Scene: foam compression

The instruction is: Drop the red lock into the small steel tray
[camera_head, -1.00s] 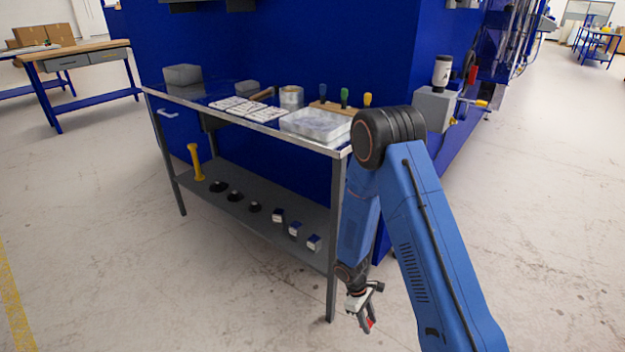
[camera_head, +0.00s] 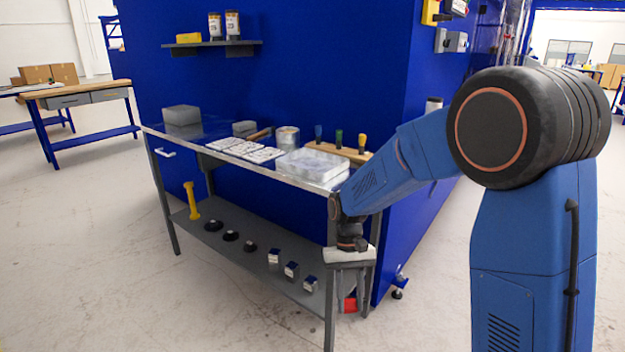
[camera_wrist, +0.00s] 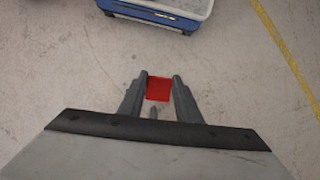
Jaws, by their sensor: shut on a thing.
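The red lock (camera_head: 350,304) is held low in front of the bench's right end in the head view. It shows as a red block (camera_wrist: 158,89) between the fingers in the wrist view. My gripper (camera_head: 352,298) is shut on it and points down; its fingers also show in the wrist view (camera_wrist: 159,84). Below it in the wrist view is bare floor. I cannot pick out the small steel tray for certain. A pale tray-like top with a blue side (camera_wrist: 180,8) is cut off by the upper edge of the wrist view.
A steel bench (camera_head: 262,168) holds a clear box (camera_head: 311,166), white trays (camera_head: 244,149), a can (camera_head: 287,137) and a tool block (camera_head: 340,151). Its lower shelf (camera_head: 262,266) bears a yellow post (camera_head: 191,200) and several small parts. The floor to the left is open.

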